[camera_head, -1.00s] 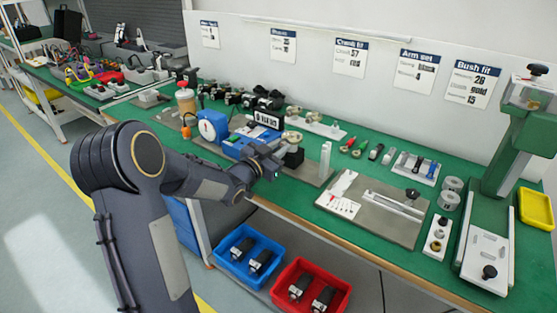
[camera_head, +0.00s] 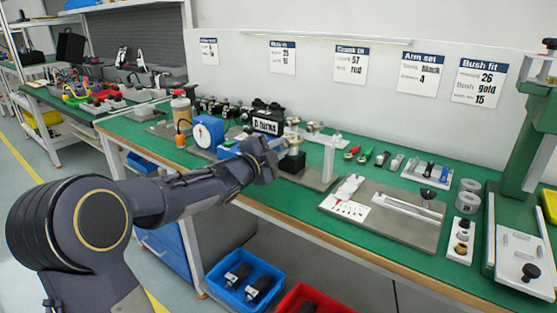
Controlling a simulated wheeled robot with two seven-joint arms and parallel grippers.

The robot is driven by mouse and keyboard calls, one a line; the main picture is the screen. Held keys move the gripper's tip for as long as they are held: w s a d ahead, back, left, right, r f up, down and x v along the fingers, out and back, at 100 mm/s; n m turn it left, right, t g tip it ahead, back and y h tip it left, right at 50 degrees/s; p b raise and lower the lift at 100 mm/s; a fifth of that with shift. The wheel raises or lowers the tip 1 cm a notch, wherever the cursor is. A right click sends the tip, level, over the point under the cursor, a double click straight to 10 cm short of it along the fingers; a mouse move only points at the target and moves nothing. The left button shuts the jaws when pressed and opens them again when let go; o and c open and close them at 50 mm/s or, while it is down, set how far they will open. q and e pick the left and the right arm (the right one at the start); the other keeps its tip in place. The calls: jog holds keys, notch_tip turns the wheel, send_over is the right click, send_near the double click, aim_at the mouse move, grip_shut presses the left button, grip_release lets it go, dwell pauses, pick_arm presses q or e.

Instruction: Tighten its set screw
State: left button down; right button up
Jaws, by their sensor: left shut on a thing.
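The block stands on a grey plate (camera_head: 318,180) with a white upright (camera_head: 329,158). I cannot tell whether gripper and block touch. A black counter (camera_head: 268,125) reading turns stands just behind, next to a blue unit with a round dial (camera_head: 205,132). No set screw can be made out. My right gripper is not in view.
A green press (camera_head: 520,150) stands far right. Blue (camera_head: 247,284) and red (camera_head: 307,300) bins sit below.

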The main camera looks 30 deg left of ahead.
pick_arm(q)
jog(key=m+b, duration=0.1)
jog(key=m, duration=0.1)
jog(key=m+b, duration=0.1)
jog(key=shift+f+m+b, duration=0.3)
jog(key=shift+m+b, duration=0.1)
jog(key=m+b, duration=0.2)
jog(key=m, duration=0.1)
jog(key=shift+m, duration=0.3)
jog(key=m+b, duration=0.2)
jog(key=m, duration=0.1)
jog(key=shift+m, duration=0.3)
jog(key=shift+m+b, duration=0.75)
jog(key=shift+m, duration=1.15)
jog(key=c, duration=1.3)
grip_release()
jog(key=shift+s+r, duration=0.1)
jog(key=s, duration=0.5)
jog(key=s+p, duration=0.1)
jog(key=s, duration=0.1)
jog(key=shift+s+a, duration=0.35)
jog(key=shift+s, duration=0.05)
